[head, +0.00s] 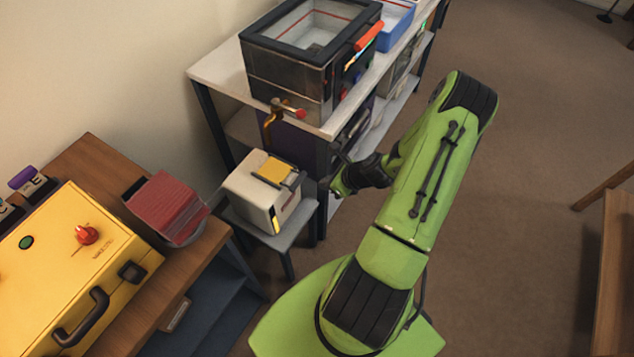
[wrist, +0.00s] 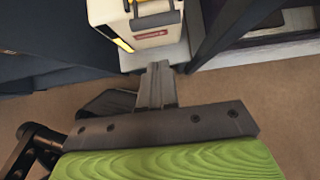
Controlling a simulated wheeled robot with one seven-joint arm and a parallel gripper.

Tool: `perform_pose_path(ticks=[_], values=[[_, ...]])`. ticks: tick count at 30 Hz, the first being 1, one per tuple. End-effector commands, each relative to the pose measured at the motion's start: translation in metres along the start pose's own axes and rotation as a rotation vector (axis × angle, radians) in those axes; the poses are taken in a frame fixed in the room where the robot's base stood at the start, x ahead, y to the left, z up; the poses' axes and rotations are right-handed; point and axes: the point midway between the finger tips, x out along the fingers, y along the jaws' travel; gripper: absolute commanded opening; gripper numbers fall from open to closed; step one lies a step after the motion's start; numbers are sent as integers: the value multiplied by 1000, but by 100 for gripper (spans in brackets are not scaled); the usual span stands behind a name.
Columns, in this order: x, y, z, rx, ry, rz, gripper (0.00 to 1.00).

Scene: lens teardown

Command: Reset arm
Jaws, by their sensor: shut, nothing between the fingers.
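My green arm rises from my base in the head view and bends over toward the shelf. My gripper (head: 338,178) is dark and points left, toward a small grey stand. In the wrist view my gripper (wrist: 156,68) shows with its fingers together and nothing between them. A cream box with a yellow top (head: 263,190) sits on the stand, a little left of my gripper. Its lower front also shows in the wrist view (wrist: 150,36). The fingertips appear apart from the box.
A white-topped shelf (head: 212,72) with a dark glass-topped case (head: 290,85) stands behind. A wooden desk (head: 88,160) at left holds a yellow case (head: 70,265) and red stacked sheets (head: 168,207). A wooden table edge (head: 615,270) is at right. Carpet (head: 510,190) is clear between.

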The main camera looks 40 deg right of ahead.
Motion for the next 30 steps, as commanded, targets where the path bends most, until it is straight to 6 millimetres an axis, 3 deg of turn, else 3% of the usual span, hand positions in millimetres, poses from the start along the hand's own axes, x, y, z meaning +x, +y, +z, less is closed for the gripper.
perform_pose_path(ticks=[1,6,19,23,30], values=[[-15,-1,1,2,2,-3,0],[-45,-1,0,2,3,-2,0],[-56,2,5,-46,13,8,0],[-81,14,47,-397,90,65,0],[-163,77,148,-1323,260,214,0]])
